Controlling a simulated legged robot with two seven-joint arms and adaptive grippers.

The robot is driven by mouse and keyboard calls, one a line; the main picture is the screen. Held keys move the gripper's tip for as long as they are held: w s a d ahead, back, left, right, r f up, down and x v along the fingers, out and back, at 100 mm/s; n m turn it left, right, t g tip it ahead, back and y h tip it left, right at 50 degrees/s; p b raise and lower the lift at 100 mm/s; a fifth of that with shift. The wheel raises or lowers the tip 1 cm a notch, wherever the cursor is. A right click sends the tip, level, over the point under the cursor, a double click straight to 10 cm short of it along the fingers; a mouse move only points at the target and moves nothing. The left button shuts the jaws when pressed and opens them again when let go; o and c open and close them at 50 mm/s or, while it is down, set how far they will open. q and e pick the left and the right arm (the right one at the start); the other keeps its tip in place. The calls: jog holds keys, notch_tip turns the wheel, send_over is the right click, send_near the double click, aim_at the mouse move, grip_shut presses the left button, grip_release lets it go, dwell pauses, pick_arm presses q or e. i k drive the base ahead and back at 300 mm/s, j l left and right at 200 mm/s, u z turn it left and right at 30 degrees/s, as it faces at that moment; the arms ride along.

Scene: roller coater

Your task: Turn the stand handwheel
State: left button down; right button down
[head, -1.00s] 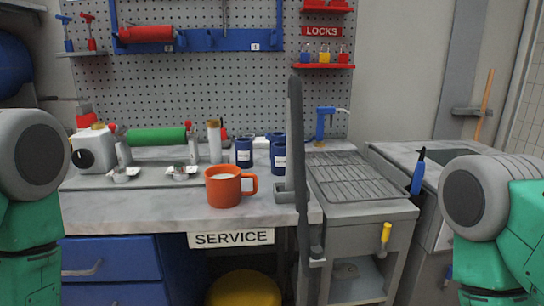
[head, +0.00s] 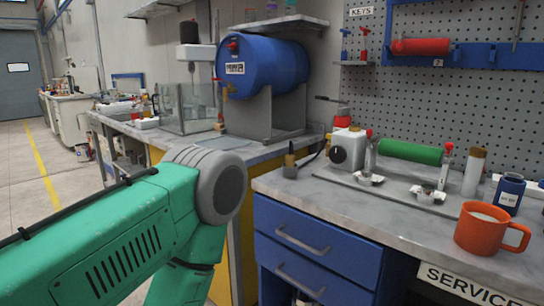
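On the service bench, a small white machine (head: 349,147) has a round black knob (head: 338,155) on its front face. Beside it, a green roller (head: 410,152) lies level between two metal uprights with red tops. I cannot tell for certain which part is the stand handwheel. My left arm crosses the lower left of the head view, with its green and grey links showing. Its gripper is out of view, and so are my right arm and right gripper.
An orange mug (head: 488,229) and a dark blue can (head: 509,192) stand on the bench (head: 330,201) at right. Blue drawers (head: 315,242) are below. A blue drum (head: 265,68) sits on a grey cradle further back. Open floor (head: 22,185) lies at far left.

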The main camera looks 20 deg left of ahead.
aim_at(338, 154)
jog(key=u, duration=0.4)
jog(key=j+z, duration=0.75)
jog(key=z, duration=0.2)
jog(key=k+j+z, duration=0.2)
jog(key=j+z, duration=0.15)
jog(key=z, duration=0.15)
